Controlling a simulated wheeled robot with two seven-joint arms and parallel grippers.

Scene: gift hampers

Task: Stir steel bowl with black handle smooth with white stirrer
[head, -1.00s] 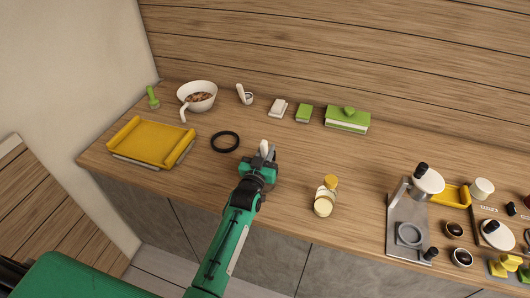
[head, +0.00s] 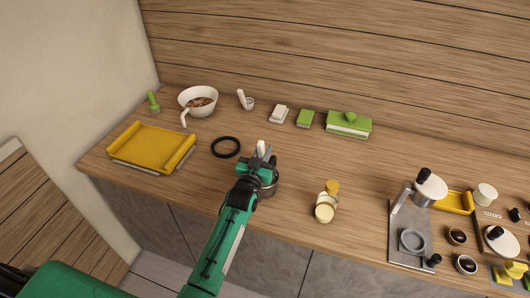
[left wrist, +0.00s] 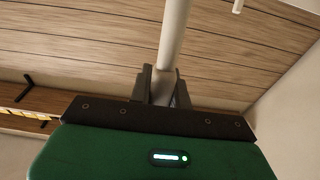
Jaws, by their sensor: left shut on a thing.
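My left gripper (head: 262,158) is over the middle of the counter in the head view, shut on the white stirrer (head: 261,146). The stirrer's pale shaft (left wrist: 172,40) rises between the fingers (left wrist: 162,88) in the left wrist view. A grey, rounded steel rim and side (head: 270,189), which looks like the steel bowl, shows just right of and below the gripper. The gripper and arm hide most of it. Its black handle and contents cannot be made out, nor whether the stirrer's lower end is inside it. My right gripper is not in view.
A black ring (head: 226,147), yellow tray (head: 150,148) and white bowl with brown contents (head: 198,98) lie to the left. A jar with a yellow lid (head: 326,203) stands close right. A steel coffee stand (head: 408,225) is further right. Green and white blocks line the back.

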